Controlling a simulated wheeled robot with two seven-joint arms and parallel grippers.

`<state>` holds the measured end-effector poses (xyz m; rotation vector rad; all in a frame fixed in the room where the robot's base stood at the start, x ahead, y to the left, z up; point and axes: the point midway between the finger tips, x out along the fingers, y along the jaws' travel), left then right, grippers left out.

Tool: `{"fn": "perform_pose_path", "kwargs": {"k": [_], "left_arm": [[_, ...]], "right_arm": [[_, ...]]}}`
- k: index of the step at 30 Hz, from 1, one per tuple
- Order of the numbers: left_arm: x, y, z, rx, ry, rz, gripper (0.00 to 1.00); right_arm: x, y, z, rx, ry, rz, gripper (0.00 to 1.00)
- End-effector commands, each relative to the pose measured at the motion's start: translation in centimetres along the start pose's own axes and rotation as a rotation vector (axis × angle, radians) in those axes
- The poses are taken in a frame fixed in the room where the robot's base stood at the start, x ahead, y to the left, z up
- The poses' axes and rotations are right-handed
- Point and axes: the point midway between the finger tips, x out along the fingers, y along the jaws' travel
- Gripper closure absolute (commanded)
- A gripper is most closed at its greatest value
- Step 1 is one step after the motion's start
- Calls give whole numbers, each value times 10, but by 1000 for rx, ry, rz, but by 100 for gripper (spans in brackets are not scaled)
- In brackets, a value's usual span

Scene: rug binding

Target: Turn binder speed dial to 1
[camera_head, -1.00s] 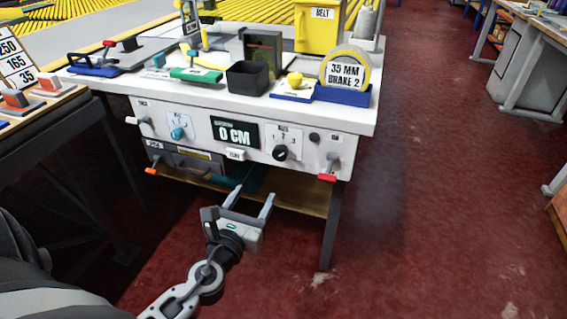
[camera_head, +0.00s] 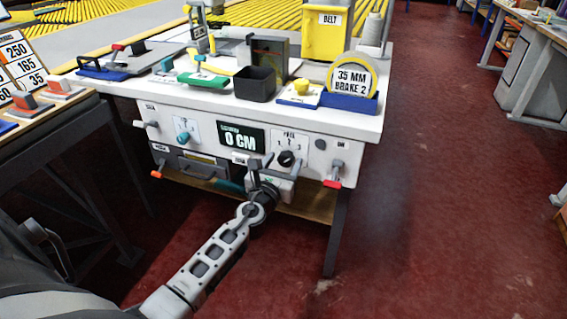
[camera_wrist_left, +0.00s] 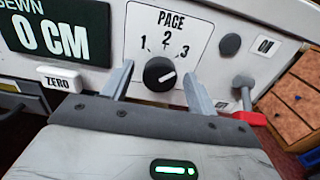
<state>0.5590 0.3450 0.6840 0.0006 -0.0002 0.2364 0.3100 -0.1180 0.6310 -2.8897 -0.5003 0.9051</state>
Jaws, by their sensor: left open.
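The binder's speed dial (camera_head: 286,158) is a black round knob on the white front panel, under the label PACE with the marks 1, 2 and 3. In the left wrist view the dial (camera_wrist_left: 159,74) has a white pointer line slanting up to the right, toward the 3. My left gripper (camera_head: 275,165) is open in front of the panel. In the wrist view its two fingers (camera_wrist_left: 158,88) stand one on each side of the dial, with gaps; I cannot tell how far they are from the panel. My right gripper is not in view.
The counter display (camera_head: 240,138) reads 0 CM, with a white ZERO button (camera_wrist_left: 59,78) below it. A red-handled ON lever (camera_head: 333,178) juts out to the right of the dial. A teal knob (camera_head: 184,138) is on the left. Open red floor lies to the right.

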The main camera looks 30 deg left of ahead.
Motion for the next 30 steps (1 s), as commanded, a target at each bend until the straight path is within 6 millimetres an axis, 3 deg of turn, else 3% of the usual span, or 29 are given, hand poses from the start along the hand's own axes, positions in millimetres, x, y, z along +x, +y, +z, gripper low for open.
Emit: {"fn": "perform_pose_path", "kwargs": {"k": [11,16,30], "left_arm": [[6,0,0,-1,0,-1,42],[6,0,0,-1,0,-1,87],[5,0,-1,-90,1,0,86]], "right_arm": [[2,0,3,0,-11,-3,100],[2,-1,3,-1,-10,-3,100],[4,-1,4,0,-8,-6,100]]}}
